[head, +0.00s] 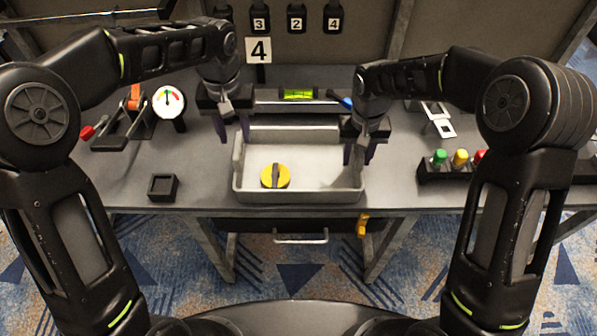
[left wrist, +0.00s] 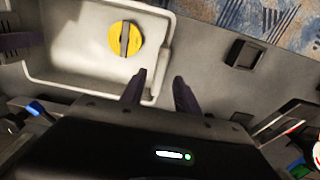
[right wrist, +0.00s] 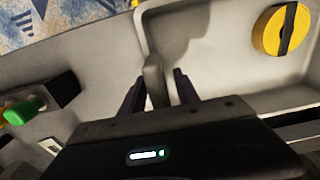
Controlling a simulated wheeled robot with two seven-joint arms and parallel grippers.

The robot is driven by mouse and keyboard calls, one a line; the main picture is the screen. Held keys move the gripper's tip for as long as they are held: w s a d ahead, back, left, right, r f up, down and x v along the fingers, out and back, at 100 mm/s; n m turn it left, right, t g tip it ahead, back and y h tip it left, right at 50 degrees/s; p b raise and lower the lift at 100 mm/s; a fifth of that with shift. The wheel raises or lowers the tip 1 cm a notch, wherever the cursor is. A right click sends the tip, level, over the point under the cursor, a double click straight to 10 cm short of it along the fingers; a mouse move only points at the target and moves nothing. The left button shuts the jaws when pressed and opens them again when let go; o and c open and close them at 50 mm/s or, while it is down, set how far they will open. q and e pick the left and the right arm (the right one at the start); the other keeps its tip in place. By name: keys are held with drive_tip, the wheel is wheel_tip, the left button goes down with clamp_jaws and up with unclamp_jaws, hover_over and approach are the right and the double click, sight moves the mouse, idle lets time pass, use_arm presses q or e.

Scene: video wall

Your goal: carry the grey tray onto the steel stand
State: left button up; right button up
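The grey tray (head: 297,197) sits on the workbench near its front edge, with a round yellow knob (head: 275,176) with a dark bar inside it. A low grey raised block (head: 272,106) behind the tray looks like the steel stand. My left gripper (head: 231,128) is at the tray's left wall; in the left wrist view its open fingers (left wrist: 159,90) straddle the wall's rim. My right gripper (head: 359,152) is at the right wall; in the right wrist view its fingers (right wrist: 160,92) stand either side of the wall, apparently with small gaps.
A spirit level (head: 297,94) and a blue-handled tool (head: 340,98) lie at the stand. A gauge (head: 169,103) and a small black box (head: 163,187) are left. A button box (head: 432,174) is right. Number plates (head: 258,50) hang at the back.

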use_arm(q)
drive_tip(key=shift+r, duration=0.75)
use_arm(e)
drive_tip(key=shift+r, duration=0.15)
wheel_tip(320, 180, up, 12)
drive_tip(key=shift+f, duration=0.1)
idle(0.5)
